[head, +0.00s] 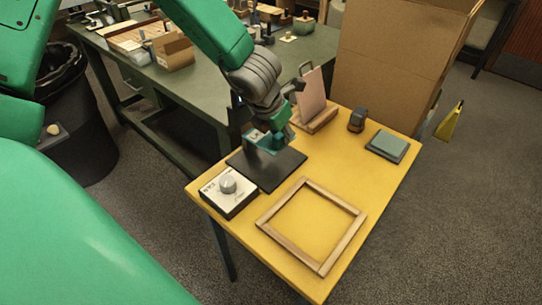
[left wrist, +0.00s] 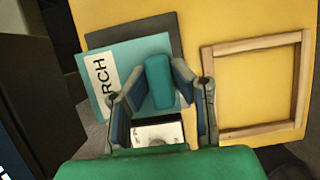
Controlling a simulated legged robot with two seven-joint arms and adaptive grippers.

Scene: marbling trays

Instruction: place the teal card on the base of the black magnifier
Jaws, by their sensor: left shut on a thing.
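The teal card (left wrist: 135,55) carries a white label reading "RCH", partly covered, and has a raised teal grip block (left wrist: 159,80). My left gripper (left wrist: 165,95) is shut on this block. In the head view the teal card (head: 263,143) shows partly behind my left gripper (head: 274,138), over the far part of a flat black plate (head: 268,174). The plate also shows past the card in the left wrist view (left wrist: 165,27). It may be the magnifier's base; I see no lens. I cannot tell whether card and plate touch. My right gripper is out of view.
On the yellow table, a white-topped dial box (head: 228,189) and a wooden frame (head: 270,232) lie nearer. A wooden stand with a pinkish board (head: 312,96), a small dark object (head: 357,120) and a grey-teal pad (head: 387,144) stand farther right. A cardboard box (head: 395,65) is behind.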

